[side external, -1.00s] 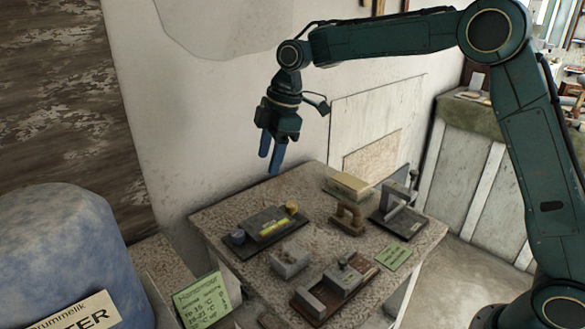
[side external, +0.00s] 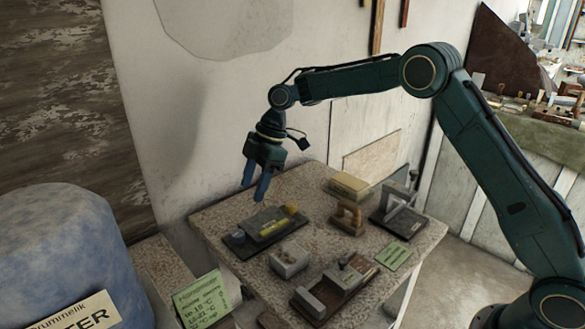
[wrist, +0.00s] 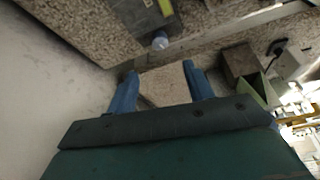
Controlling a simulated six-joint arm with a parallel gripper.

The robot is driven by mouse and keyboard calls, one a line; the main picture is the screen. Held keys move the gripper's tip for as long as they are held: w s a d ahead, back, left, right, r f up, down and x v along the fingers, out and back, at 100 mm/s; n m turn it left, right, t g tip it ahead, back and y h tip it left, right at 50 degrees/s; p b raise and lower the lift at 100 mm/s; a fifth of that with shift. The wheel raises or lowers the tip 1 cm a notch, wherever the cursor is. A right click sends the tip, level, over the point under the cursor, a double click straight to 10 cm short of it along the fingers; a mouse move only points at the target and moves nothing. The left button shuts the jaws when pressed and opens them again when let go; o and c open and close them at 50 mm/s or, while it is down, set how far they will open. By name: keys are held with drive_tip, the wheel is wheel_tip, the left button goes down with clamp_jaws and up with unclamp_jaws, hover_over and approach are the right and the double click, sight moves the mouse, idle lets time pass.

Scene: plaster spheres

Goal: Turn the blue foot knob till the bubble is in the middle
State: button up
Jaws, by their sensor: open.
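The levelling device is a dark plate (side external: 236,247) on the left part of the stone-topped table. It carries a yellow vial (side external: 273,227), a blue foot knob (side external: 238,236) at its left end and an orange-yellow knob (side external: 290,209) at its far right corner. The bubble is too small to make out. My gripper (side external: 253,193) is open and empty, with its blue fingers pointing down, above and behind the device and apart from it. In the wrist view my gripper (wrist: 160,68) has a pale bluish knob (wrist: 160,41) just beyond its fingertips.
On the table stand a grey block with holes (side external: 289,261), a brown-based clamp fixture (side external: 335,287), a wooden arch (side external: 348,216), a yellowish box (side external: 349,186) and a metal gauge stand (side external: 400,210). A green card (side external: 394,255) lies right. The wall is close behind.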

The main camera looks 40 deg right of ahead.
sight(238, 233)
drive_tip(key=x, duration=1.2)
drive_tip(key=shift+f, duration=0.3)
drive_tip(key=c, duration=1)
